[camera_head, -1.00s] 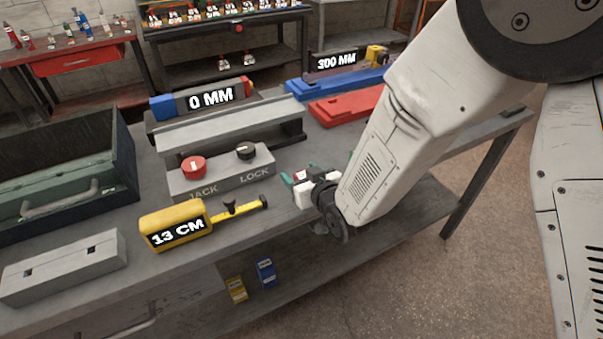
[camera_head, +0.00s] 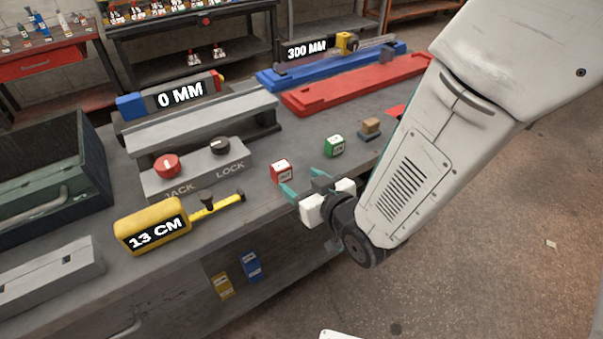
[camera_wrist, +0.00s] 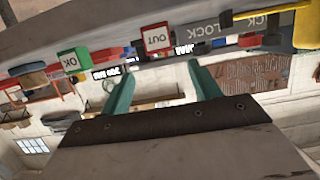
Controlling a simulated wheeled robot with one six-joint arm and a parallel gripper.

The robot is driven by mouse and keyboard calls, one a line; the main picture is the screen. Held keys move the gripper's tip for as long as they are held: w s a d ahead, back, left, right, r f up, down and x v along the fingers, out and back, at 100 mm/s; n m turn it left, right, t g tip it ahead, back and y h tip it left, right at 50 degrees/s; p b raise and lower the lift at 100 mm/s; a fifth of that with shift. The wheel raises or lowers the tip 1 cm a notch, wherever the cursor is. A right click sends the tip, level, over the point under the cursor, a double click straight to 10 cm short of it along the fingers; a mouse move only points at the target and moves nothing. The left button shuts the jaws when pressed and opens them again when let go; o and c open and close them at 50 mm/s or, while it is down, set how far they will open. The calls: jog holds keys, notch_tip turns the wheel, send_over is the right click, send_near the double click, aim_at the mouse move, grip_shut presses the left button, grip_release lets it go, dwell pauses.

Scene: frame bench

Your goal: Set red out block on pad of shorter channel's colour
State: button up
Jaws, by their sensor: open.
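The red OUT block (camera_head: 281,172) stands on the bench in front of the lock box; the wrist view shows its OUT label upside down (camera_wrist: 157,37). My gripper (camera_head: 308,186) is open and empty at the bench's front edge, its teal fingers near the red block and apart from it. Both fingers show in the wrist view (camera_wrist: 163,87), with the red block beyond the gap. A blue channel (camera_head: 300,76) and a red channel (camera_head: 350,88) lie at the back. A red patch (camera_head: 396,112), possibly a pad, is partly hidden by my arm.
A green OK block (camera_head: 334,146) stands right of the red block. A small brown block (camera_head: 371,126) sits on a dark base. The grey jack-and-lock box (camera_head: 197,170), yellow 13 CM tape (camera_head: 152,225) and 0 MM gauge (camera_head: 180,96) stand left. Bench between red and green blocks is clear.

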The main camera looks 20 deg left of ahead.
jog(key=shift+s+d, duration=0.1)
jog(key=shift+d, duration=0.05)
